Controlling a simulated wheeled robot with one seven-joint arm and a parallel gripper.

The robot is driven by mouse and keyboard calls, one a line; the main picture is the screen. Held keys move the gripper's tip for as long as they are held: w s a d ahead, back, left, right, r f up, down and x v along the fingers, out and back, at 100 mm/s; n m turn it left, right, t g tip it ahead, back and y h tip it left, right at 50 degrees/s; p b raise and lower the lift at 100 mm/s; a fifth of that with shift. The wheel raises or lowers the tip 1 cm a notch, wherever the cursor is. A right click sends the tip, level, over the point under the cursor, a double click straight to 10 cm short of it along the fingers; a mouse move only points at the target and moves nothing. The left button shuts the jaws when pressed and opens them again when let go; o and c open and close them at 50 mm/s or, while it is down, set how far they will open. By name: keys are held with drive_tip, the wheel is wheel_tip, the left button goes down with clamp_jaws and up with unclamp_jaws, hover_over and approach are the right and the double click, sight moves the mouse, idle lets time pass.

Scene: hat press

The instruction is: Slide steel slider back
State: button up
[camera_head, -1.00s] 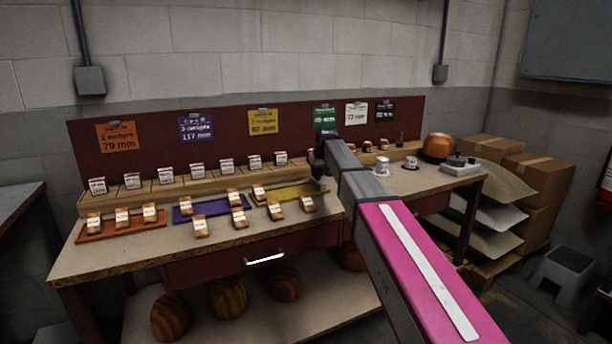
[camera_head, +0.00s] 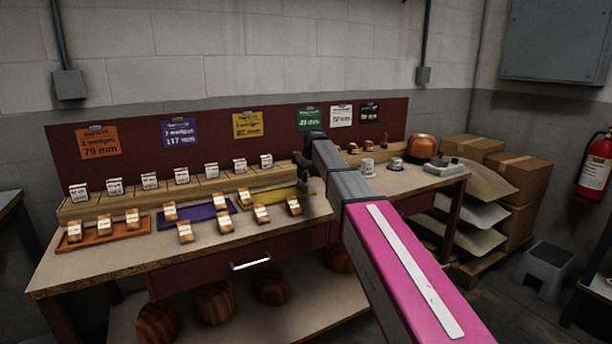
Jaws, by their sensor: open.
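I cannot make out a steel slider for certain; it may be too small or hidden behind my arm. My gripper (camera_head: 305,168), small and dark at the far end of my grey and pink arm, is over the back middle of the workbench (camera_head: 110,262), just right of the yellow tray (camera_head: 274,196). It is open, with nothing visible in it. My arm hides the part of the bench behind it.
An orange tray (camera_head: 70,244) and a purple tray (camera_head: 172,222) hold small labelled wooden pieces. Several labelled pieces stand along the back ledge. A grey device (camera_head: 444,168) and a brown wooden block (camera_head: 421,147) are at the right end. Cardboard boxes (camera_head: 525,178) stand beyond.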

drive_tip(key=v, duration=1)
drive_tip(key=shift+d, duration=0.1)
